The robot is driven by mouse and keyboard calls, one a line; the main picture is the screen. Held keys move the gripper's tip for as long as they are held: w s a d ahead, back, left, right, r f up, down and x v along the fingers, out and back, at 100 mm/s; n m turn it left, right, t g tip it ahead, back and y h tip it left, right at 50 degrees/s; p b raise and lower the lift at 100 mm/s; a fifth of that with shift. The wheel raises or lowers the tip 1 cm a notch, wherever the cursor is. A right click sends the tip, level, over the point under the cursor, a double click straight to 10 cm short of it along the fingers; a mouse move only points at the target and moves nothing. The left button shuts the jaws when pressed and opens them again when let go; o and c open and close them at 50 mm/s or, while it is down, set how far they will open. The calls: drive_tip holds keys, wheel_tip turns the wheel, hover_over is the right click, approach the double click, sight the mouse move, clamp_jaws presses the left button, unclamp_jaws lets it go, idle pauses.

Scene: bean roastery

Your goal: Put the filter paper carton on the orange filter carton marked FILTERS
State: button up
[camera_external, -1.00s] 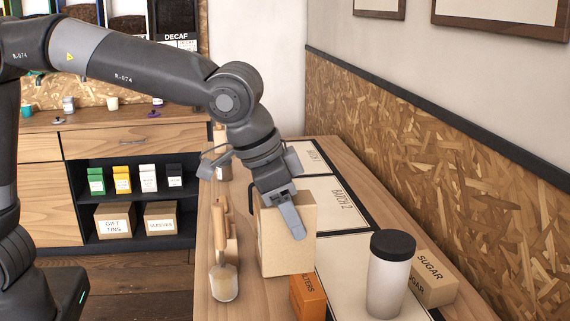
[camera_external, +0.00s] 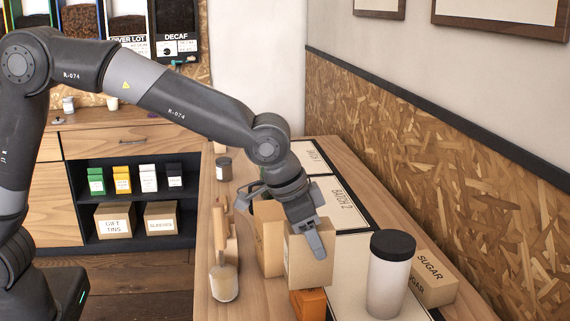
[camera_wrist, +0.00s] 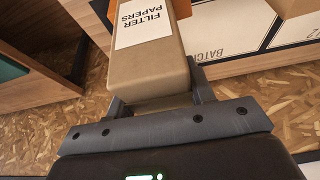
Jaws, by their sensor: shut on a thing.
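The filter paper carton (camera_external: 308,264) is a tan box. In the wrist view it shows a white label reading FILTER PAPERS (camera_wrist: 142,22). My gripper (camera_external: 313,240) is shut on it, with a finger on each side in the wrist view (camera_wrist: 158,103). The orange filter carton (camera_external: 309,304) stands on the bench directly below the held carton in the external view. Its upper part is hidden behind the held carton, and its marking is not readable now. I cannot tell whether the two cartons touch.
Another tan box (camera_external: 267,238) stands just behind and left of the held carton. A white canister with a black lid (camera_external: 388,275) and sugar boxes (camera_external: 433,280) are close on the right. The BATCH 2 panel (camera_external: 340,205) is clear behind.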

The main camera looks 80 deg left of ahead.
drive_tip(key=o, duration=1)
drive_tip(key=shift+f, duration=0.15)
drive_tip(key=shift+o, duration=0.2)
drive_tip(key=v, duration=1.2)
drive_tip(key=shift+r, duration=0.25)
drive_tip(key=s+a+f, duration=0.1)
drive_tip(key=s+a, duration=0.1)
drive_tip(key=s, duration=0.9)
drive_tip(key=s+a+f, duration=0.1)
drive_tip(key=s+a, duration=0.2)
drive_tip(key=s, duration=0.9)
drive_tip(key=s+a+f+t, duration=0.1)
drive_tip(key=s+a+f, duration=0.1)
drive_tip(key=s, duration=0.9)
drive_tip(key=shift+s+a, duration=0.25)
drive_tip(key=shift+a, duration=0.25)
